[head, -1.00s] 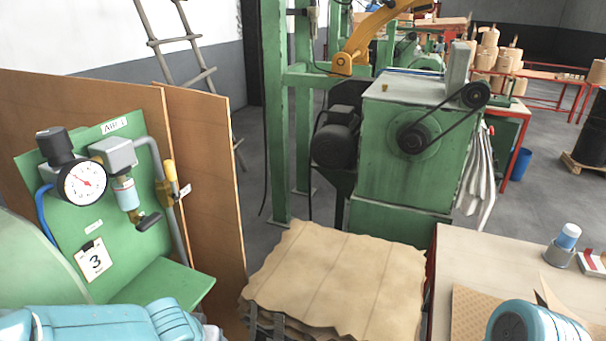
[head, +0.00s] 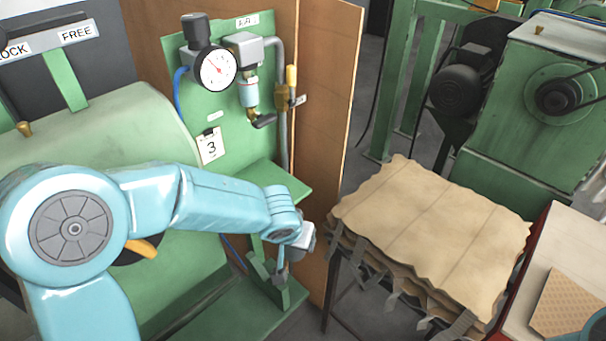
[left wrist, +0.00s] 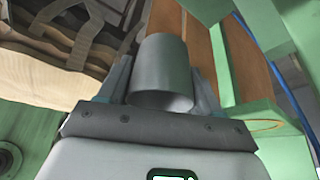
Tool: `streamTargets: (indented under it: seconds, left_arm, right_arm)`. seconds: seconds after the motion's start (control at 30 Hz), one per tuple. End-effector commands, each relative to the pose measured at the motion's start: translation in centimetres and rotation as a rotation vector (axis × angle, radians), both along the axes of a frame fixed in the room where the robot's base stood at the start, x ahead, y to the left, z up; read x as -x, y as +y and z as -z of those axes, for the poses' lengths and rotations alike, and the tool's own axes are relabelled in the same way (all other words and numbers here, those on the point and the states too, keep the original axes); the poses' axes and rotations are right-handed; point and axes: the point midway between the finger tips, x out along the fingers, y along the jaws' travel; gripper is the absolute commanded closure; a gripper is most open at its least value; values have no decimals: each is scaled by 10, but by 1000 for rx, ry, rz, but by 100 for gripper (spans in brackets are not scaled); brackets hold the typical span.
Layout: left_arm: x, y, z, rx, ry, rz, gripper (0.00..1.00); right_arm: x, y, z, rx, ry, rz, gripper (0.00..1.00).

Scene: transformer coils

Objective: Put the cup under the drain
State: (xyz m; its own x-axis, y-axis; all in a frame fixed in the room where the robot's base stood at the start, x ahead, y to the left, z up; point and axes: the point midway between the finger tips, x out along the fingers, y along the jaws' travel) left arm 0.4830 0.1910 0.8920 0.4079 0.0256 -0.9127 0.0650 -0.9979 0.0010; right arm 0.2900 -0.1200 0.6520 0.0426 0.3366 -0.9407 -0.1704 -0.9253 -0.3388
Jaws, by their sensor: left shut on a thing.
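A grey metal cup (left wrist: 165,62) sits between the fingers of my left gripper (left wrist: 162,82) in the left wrist view. The gripper is shut on it. In the head view my left arm reaches right across the green machine, its wrist end in front of the green shelf; the cup cannot be made out clearly there. The air unit's clear filter bowl (head: 249,93) hangs on the green panel, with a brass fitting and a dark drain valve (head: 264,121) below it. The held cup appears lower than and apart from this valve. My right gripper is out of view.
A green shelf (head: 262,180) juts out below the valve. A brown board (head: 322,110) stands right of the panel. A stack of tan sheets (head: 430,215) lies at right.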

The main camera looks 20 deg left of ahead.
Motion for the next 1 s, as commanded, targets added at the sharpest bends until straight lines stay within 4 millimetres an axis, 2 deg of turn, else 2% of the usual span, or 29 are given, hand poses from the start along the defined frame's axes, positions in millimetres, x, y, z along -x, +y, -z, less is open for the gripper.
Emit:
streamTargets:
  seconds: [0.1, 0.23, 0.4, 0.57, 0.67, 0.73, 1.0]
  left_arm:
    - [-24, -17, -28, 2, -8, -111, 66]
    - [-40, -45, -69, 4, -8, -265, 66]
    - [-38, -84, -114, 4, -5, -426, 66]
    - [-30, -102, -135, 2, -1, -501, 66]
    - [-32, -96, -140, 2, 0, -520, 66]
    - [-37, -82, -142, 2, 1, -525, 66]
    - [-68, -7, -142, 1, 2, -526, 66]
  right_arm:
    - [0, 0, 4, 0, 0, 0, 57]
    - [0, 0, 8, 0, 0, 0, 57]
    - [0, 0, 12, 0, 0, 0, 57]
    - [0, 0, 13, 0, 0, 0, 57]
    - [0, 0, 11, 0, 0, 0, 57]
    - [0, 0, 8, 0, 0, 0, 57]
    - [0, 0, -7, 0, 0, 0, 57]
